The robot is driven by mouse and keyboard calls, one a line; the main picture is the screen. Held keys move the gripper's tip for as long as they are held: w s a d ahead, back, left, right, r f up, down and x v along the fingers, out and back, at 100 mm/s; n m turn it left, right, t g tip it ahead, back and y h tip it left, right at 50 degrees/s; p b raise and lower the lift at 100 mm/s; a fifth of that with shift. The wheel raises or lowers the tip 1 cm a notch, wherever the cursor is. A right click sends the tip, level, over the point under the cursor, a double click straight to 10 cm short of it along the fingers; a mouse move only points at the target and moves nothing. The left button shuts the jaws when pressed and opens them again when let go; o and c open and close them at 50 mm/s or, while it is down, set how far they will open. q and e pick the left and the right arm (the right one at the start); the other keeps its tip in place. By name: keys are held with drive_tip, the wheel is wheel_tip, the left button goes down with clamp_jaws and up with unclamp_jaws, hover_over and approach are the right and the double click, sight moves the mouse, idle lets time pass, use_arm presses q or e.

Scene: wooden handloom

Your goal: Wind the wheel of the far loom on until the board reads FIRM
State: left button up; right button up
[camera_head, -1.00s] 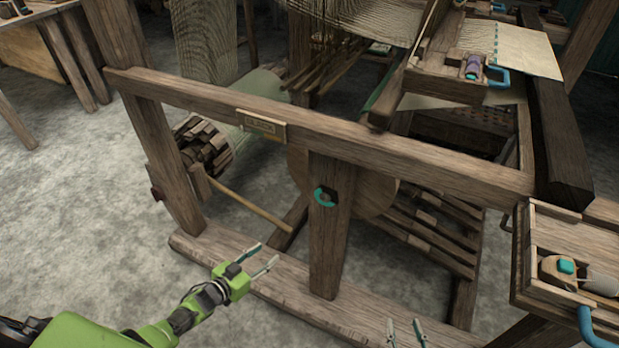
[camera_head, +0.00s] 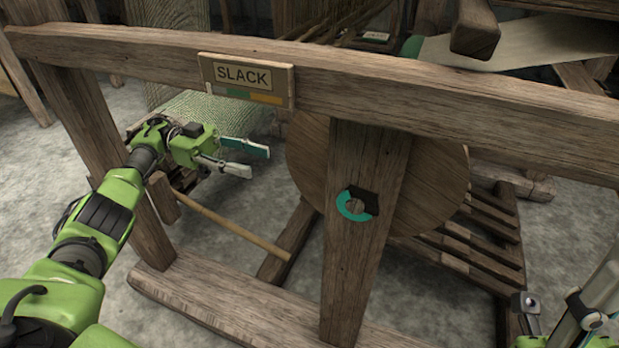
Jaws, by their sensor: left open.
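The board (camera_head: 246,78) on the loom's front rail reads SLACK, with a coloured strip below the word. A large round wooden disc (camera_head: 437,185) sits behind the upright post (camera_head: 350,275); the post hides its middle. A teal and black ring (camera_head: 356,205) is on the post's face. The slatted wooden end of the cloth roller is mostly hidden behind my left arm. My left gripper (camera_head: 258,162) is open and empty, its fingers pointing right, below the board and left of the disc. Parts of my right gripper (camera_head: 560,312) show at the lower right; its fingers are unclear.
The front rail (camera_head: 430,93) crosses above my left gripper. A thin wooden rod (camera_head: 225,226) runs below it. The foot beam (camera_head: 225,305) lies on the floor. Slatted treadles (camera_head: 475,250) stand right of the post. A dark beam end (camera_head: 474,28) juts out above the rail.

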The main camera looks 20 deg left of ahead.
sight(309, 176)
use_arm(q)
drive_tip(key=d, duration=1.3)
drive_tip(key=shift+d, duration=0.3)
drive_tip(key=shift+r, duration=0.1)
clamp_jaws()
